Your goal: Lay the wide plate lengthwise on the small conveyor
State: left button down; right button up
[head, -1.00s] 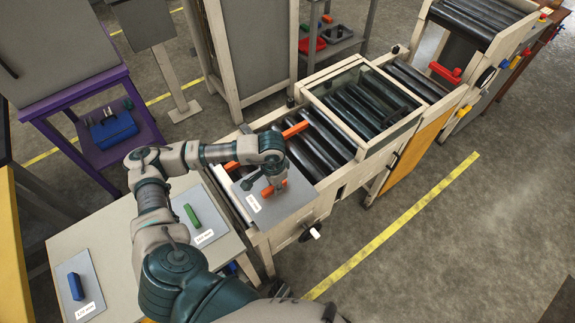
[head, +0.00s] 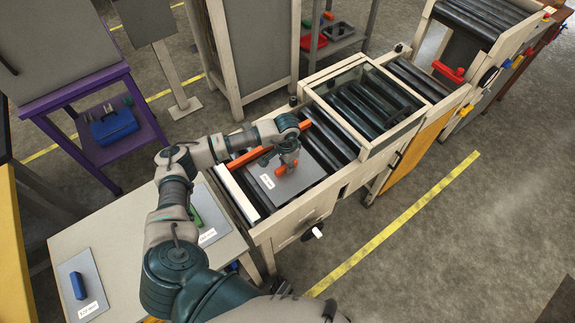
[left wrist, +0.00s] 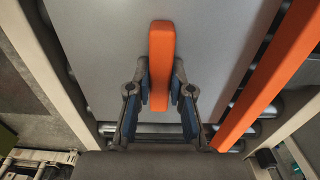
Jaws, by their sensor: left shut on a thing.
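The wide plate (head: 270,186) is a flat grey sheet with a white label and an orange handle (head: 284,171). My left gripper (head: 286,168) is shut on this handle, as the left wrist view (left wrist: 160,92) also shows. The plate is over the rollers of the small conveyor (head: 293,220), inside its frame, beside an orange guide bar (head: 251,156). In the left wrist view, the plate (left wrist: 105,50) covers most of the rollers, and the bar (left wrist: 268,75) runs along its right. I cannot tell whether the plate touches the rollers. My right gripper is not in view.
A grey table (head: 135,240) at left holds a plate with a blue handle (head: 77,285) and one with a green handle, partly hidden by my arm. A glass-covered section (head: 365,100) adjoins the conveyor. A purple stand (head: 140,150) is behind.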

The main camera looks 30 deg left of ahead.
pick_arm(q)
jog(key=c, duration=1.2)
grip_release()
jog(key=shift+a, duration=0.15)
jog(key=shift+o, duration=0.7)
jog(key=shift+a+f, duration=0.1)
jog(key=shift+d, duration=0.5)
jog(key=shift+d+r, duration=0.1)
jog(key=shift+r, duration=0.35)
notch_tip(320, 180, up, 12)
jog(key=shift+f, duration=0.25)
jog(key=shift+a+f, duration=0.1)
jog(key=shift+a, duration=0.15)
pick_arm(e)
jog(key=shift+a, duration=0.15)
pick_arm(q)
jog(key=shift+s+a, duration=0.1)
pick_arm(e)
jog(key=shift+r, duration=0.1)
